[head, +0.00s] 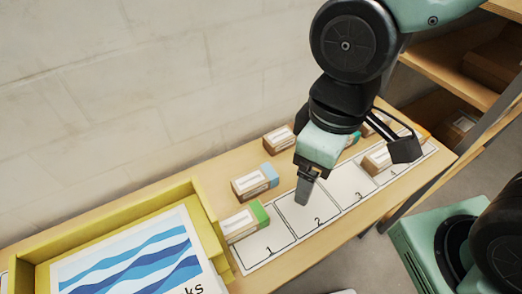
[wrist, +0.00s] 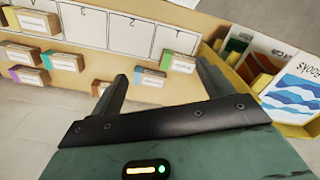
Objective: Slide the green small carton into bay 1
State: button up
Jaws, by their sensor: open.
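The green small carton (head: 240,224), brown with a white label and a green end, lies at the back edge of bay 1 (head: 262,247) in the head view. Bay 1 looks otherwise empty. In the wrist view the green carton (wrist: 179,63) lies just outside the end of bay 1 (wrist: 177,39), seen between my fingers. My gripper (head: 354,170) is open and empty, above the strip around bays 2 to 4 in the head view. Its fingers (wrist: 163,72) frame the green carton and a blue-ended carton in the wrist view.
The blue-ended carton (head: 252,183) lies behind bay 2. Another carton (head: 279,139) lies farther back, and one (head: 377,160) sits on the strip near bays 3 and 4. A yellow-walled box (head: 203,213) with printed sheets stands left of bay 1. Bay 2 (head: 312,212) looks empty.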

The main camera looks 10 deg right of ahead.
jog(key=w+a+f+n, duration=0.1)
jog(key=w+f+n, duration=0.55)
jog(key=f, duration=0.25)
jog(key=n+g+y+b, duration=0.1)
jog(key=n+y, duration=0.3)
jog(key=n, duration=0.2)
send_near(244, 218)
jog(key=b+x, duration=0.6)
jog(key=x, duration=0.5)
jog(key=shift+f, duration=0.2)
jog(key=c, duration=1.1)
jog(key=shift+s+d+b, duration=0.4)
jog(key=shift+s+d, duration=0.05)
jog(key=shift+d, duration=0.25)
jog(key=shift+s+d+b, duration=0.4)
jog(key=shift+d, duration=0.3)
jog(key=shift+s+d+b, duration=0.4)
jog(key=shift+s+d, duration=0.05)
jog(key=shift+d, duration=0.3)
jog(key=shift+c, duration=0.2)
jog(key=o, duration=1.6)
